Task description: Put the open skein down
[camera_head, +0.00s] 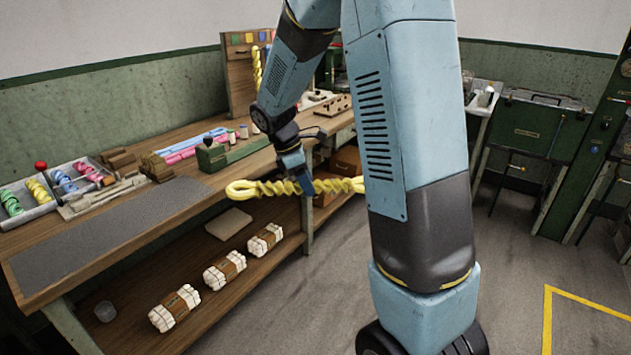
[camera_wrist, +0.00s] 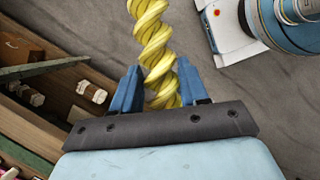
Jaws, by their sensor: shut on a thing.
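A yellow twisted skein (camera_head: 270,188) hangs level in the air, just off the front edge of the workbench, in the head view. My gripper (camera_head: 301,182) is shut on it near its middle. Part of the skein's right end is behind my arm. In the wrist view the yellow skein (camera_wrist: 153,40) runs up between the two blue fingers of my gripper (camera_wrist: 163,92), with the floor below it. A bare dark grey mat (camera_head: 110,232) lies on the near left part of the workbench top (camera_head: 215,184).
A green rack with spools (camera_head: 232,148) and pink and blue skeins (camera_head: 190,148) lie behind. Wrapped white bundles (camera_head: 174,307) sit on the lower shelf.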

